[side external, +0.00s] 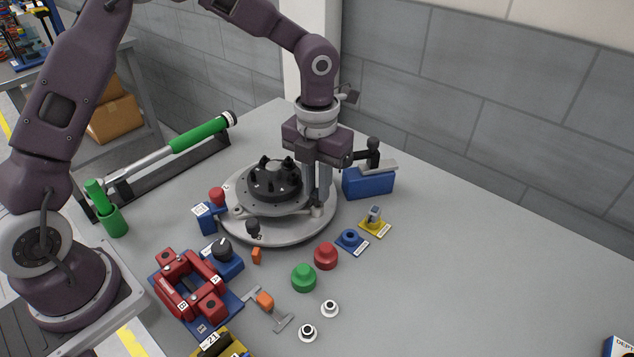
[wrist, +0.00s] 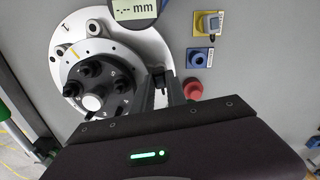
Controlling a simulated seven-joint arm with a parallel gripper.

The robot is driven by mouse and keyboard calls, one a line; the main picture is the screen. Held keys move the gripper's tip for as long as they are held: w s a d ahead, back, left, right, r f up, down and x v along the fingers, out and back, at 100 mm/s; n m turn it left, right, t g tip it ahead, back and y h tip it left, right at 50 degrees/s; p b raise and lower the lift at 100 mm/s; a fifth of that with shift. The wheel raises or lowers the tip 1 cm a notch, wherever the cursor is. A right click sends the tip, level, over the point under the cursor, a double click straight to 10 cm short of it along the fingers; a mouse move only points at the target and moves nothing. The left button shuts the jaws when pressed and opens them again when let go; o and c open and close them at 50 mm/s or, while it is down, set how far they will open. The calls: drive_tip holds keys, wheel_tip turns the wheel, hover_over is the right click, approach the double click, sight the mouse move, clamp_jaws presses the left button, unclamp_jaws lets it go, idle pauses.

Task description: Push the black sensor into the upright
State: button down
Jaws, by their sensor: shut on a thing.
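The upright (side external: 247,203), a grey round casting with a black studded hub (side external: 274,180), sits on a pale round turntable (side external: 290,238). It also shows at left in the wrist view (wrist: 72,62). My gripper (side external: 317,199) points down over the right side of the turntable, beside the upright. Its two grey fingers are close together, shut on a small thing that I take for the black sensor. The fingers hide most of it, and I cannot tell whether it touches the upright. In the wrist view my gripper (wrist: 161,76) is right of the hub.
A blue block (side external: 368,184) with a black gauge stands behind my gripper. Red (side external: 325,256) and green (side external: 303,278) knobs are in front. A red clamp fixture (side external: 190,287) is at lower left, a green-handled wrench (side external: 195,136) at the back left.

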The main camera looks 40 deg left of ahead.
drive_tip(key=shift+f, duration=0.4)
drive_tip(key=c, duration=1.7)
unclamp_jaws()
drive_tip(key=shift+r, duration=0.1)
drive_tip(key=shift+r, duration=1.4)
drive_tip(key=o, duration=0.6)
drive_tip(key=shift+r, duration=2.25)
